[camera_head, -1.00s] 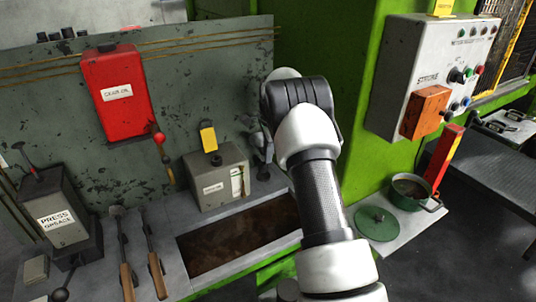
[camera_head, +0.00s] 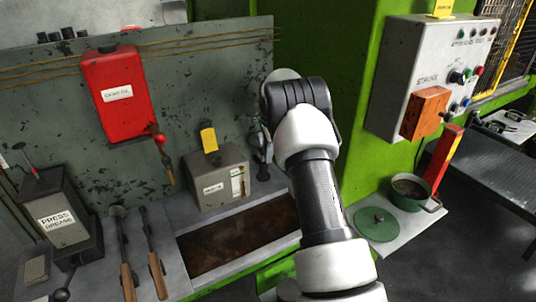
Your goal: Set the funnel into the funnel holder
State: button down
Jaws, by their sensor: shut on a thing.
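My arm (camera_head: 321,195) rises from the lower right and bends at its upper joint in front of the green press. My gripper is hidden behind my own arm, so I cannot see its jaws or what is in them. A small dark grey thing (camera_head: 260,146) shows just left of my arm, above the back of the shelf. It is partly covered, and I cannot tell whether it is the funnel, the funnel holder or something else. I cannot make out either one elsewhere.
A red can (camera_head: 118,120) hangs on the grey panel. A grey box (camera_head: 217,190) stands behind the recessed tray (camera_head: 215,253). A press grease box (camera_head: 60,218) and two long-handled tools (camera_head: 140,250) are at left. A green pot (camera_head: 409,190) and lid (camera_head: 376,224) are at right.

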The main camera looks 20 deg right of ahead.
jog(key=shift+f+b, duration=1.2)
jog(key=shift+f, duration=1.05)
jog(key=c, duration=1.8)
grip_release()
jog(key=s+r, duration=0.3)
jog(key=r, duration=1.4)
jog(key=shift+r, duration=0.1)
